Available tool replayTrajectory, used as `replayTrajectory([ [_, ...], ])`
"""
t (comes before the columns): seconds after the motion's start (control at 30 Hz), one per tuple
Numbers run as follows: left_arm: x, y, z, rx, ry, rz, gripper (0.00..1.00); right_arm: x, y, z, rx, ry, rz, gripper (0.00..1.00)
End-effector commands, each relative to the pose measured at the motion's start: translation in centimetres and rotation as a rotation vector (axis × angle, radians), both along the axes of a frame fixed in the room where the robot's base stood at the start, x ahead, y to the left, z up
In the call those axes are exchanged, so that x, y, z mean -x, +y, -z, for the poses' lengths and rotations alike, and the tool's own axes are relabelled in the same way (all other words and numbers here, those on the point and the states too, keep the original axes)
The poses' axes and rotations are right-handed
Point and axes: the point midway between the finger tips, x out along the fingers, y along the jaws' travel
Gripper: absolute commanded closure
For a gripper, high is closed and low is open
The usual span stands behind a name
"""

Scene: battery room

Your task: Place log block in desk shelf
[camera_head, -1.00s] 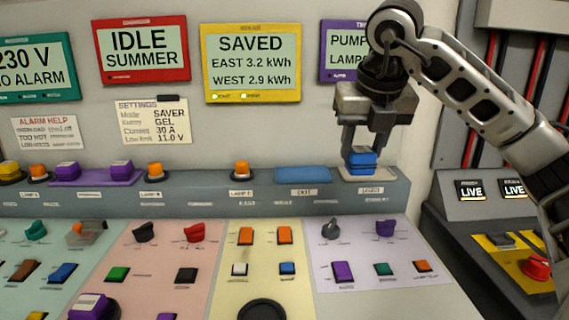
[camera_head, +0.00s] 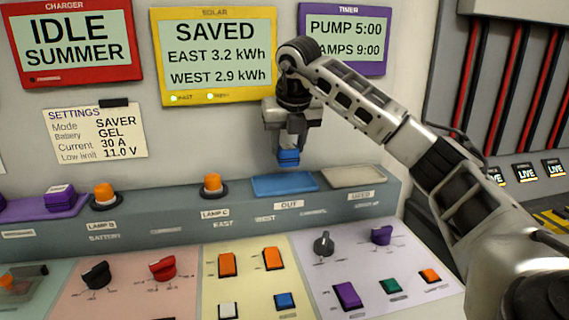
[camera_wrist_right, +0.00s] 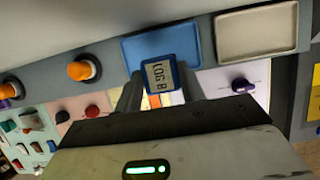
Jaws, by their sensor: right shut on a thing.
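My right gripper (camera_head: 289,152) is shut on a small blue log block (camera_head: 288,158) and holds it in the air in front of the wall, above the blue tray's back edge in the head view. In the wrist view the block's pale label (camera_wrist_right: 158,76) reads "LOG B", and the block overlaps the front edge of the blue tray (camera_wrist_right: 160,46). The desk shelf (camera_head: 150,235) is the grey-blue raised ledge along the back of the desk. The blue tray (camera_head: 285,184), labelled "OUT", looks empty where visible. My left gripper is not in view.
An empty beige tray (camera_head: 352,177) lies right of the blue one. Orange lamps (camera_head: 212,185) and a purple tray (camera_head: 15,210) with a purple block (camera_head: 60,197) are on the ledge to the left. Switches and knobs (camera_head: 323,243) cover the sloping panel in front.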

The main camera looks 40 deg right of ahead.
Motion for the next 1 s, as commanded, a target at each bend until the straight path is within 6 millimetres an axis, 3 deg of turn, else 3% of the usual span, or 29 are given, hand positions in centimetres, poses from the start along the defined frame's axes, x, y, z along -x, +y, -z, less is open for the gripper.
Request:
replayTrajectory([
  [0.37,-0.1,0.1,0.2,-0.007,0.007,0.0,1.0,-2.5,-1.3,3.6,0.0,0.002,0.0,0.88],
  [0.53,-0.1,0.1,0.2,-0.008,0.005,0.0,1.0,-2.3,-1.2,5.9,0.0,0.001,-0.002,0.88],
  [0.97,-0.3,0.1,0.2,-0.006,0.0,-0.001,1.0,-2.3,-1.2,6.6,-0.001,-0.003,-0.001,0.88],
  [1.0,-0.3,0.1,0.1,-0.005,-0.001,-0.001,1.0,-2.3,-1.2,6.5,-0.001,-0.003,-0.001,0.53],
])
